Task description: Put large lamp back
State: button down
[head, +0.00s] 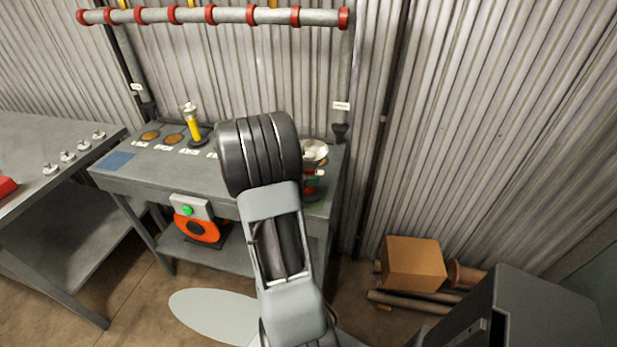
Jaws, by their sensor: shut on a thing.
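My arm reaches up over the workbench (130,180), and its dark wrist joint covers the middle of the bench top. My gripper is hidden behind it, so I cannot see its fingers or anything in them. A yellow lamp-like item with a clear top (193,123) stands upright on the bench, left of my arm. Two brown round spots (150,136) lie bare to its left, with small white labels in front. I cannot make out which thing is the large lamp.
A pale disc-topped item (314,151) with red and green parts shows right of my wrist. An orange machine (197,228) sits on the lower shelf. A pipe with red couplings (230,16) runs above. A cardboard box (412,263) and pipes lie on the floor at right.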

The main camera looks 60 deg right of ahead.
dwell(0.3)
jog(key=shift+f, duration=0.15)
jog(key=c, duration=0.8)
grip_release()
